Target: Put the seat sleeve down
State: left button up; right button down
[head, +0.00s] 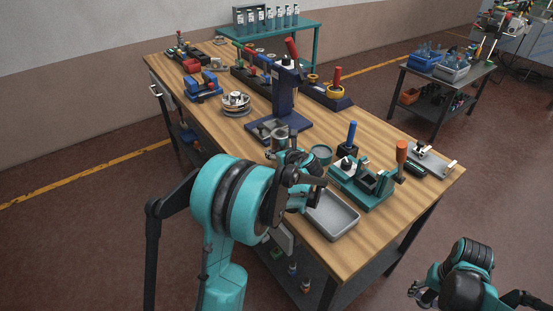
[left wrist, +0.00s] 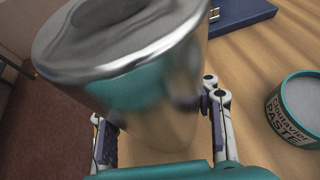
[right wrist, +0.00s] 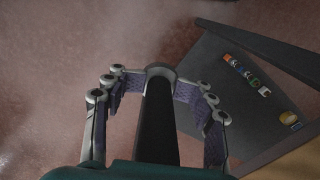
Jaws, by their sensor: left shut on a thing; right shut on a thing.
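A shiny metal cylinder, which looks like the seat sleeve (left wrist: 150,95), stands between the fingers of my left gripper (left wrist: 162,130). It has a rounded rim and a dark hollow in its top. In the head view the sleeve (head: 279,138) is upright over the wooden table, beside the navy press; I cannot tell whether its bottom touches the table. My left gripper is partly hidden behind its own arm there. My right gripper (head: 424,293) is off the table at the lower right, shut on a dark rod-like piece with a grey ringed end (right wrist: 158,110).
The navy press (head: 284,98) stands just behind the sleeve. A teal paste tin (head: 320,154) is close on its right. A grey tray (head: 332,216) lies at the table's front edge, with a green fixture (head: 362,183) behind it. Bare wood (head: 425,195) shows at the right.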

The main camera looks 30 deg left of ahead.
pick_arm(q)
jog(key=shift+f+b, duration=0.35)
jog(key=shift+f, duration=0.85)
pick_arm(e)
jog(key=shift+f, duration=0.65)
pick_arm(q)
jog(key=shift+f, duration=0.2)
pick_arm(e)
jog(key=shift+f, duration=0.15)
pick_arm(q)
jog(key=o, duration=1.4)
jog(key=shift+o, duration=0.2)
jog(key=shift+r, duration=0.1)
